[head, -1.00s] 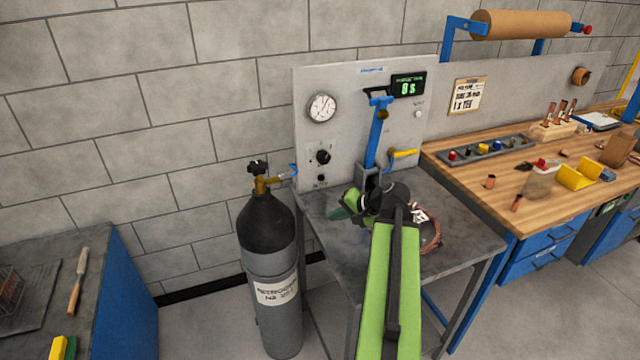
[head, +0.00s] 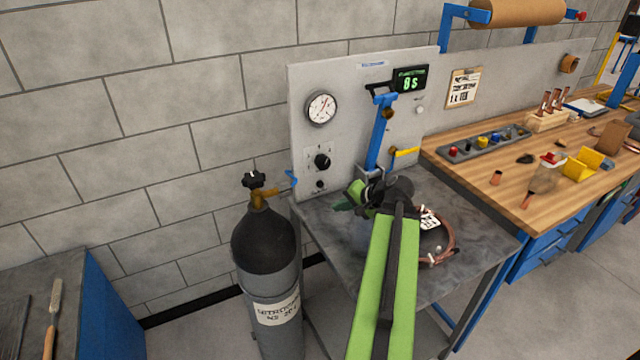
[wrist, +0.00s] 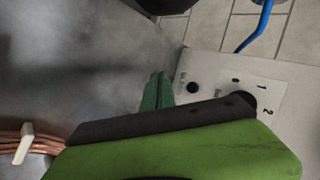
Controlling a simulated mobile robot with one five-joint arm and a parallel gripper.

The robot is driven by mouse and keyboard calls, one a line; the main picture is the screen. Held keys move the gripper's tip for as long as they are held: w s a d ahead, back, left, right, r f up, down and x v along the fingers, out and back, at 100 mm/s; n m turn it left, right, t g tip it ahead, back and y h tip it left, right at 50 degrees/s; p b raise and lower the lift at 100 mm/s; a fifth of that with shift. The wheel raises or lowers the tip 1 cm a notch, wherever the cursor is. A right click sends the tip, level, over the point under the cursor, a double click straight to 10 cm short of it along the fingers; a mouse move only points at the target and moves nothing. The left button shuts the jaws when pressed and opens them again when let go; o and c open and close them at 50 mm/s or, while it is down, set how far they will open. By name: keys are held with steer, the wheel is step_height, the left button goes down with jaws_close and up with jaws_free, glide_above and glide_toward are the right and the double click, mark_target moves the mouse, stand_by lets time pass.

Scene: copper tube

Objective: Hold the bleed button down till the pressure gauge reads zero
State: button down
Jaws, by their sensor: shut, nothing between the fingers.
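The pressure gauge (head: 321,108) is a round white dial at the panel's upper left; its needle slants up and right, but the figures are too small to read. Below it are a black selector knob (head: 322,161) and a small black button (head: 320,184), likely the bleed button. In the wrist view the button (wrist: 193,88) sits beside the numbered knob plate (wrist: 268,98). My gripper (head: 344,206) is shut and empty, with dark green fingers, right of and below the button. In the wrist view its fingertips (wrist: 158,90) are close to the button, apparently apart from it.
A dark gas cylinder (head: 264,240) with a brass valve stands left of the metal table (head: 470,222). A blue lever post (head: 381,135) and yellow handle (head: 407,152) stand right of the knob. Coiled copper tube (head: 452,238) lies on the table. A timer (head: 410,79) shows 0 s.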

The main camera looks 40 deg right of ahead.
mark_target(320, 184)
steer(key=shift+s+d, duration=0.1)
steer(key=shift+d, duration=0.05)
steer(key=shift+w+d, duration=0.2)
steer(key=shift+w, duration=0.25)
steer(key=w, duration=0.2)
steer(key=w+d, duration=0.1)
steer(key=w, duration=0.2)
steer(key=w+d, duration=0.1)
steer(key=w, duration=0.1)
steer(key=shift+w+d, duration=0.1)
steer(key=shift+w, duration=0.1)
stand_by(1.6)
steer(key=shift+w+d, duration=0.15)
steer(key=shift+w, duration=0.15)
steer(key=shift+w+d, duration=0.15)
steer(key=shift+w, duration=0.4)
stand_by(0.5)
steer(key=shift+s, duration=0.1)
stand_by(2.8)
steer(key=shift+s+a, duration=0.3)
steer(key=shift+s, duration=0.5)
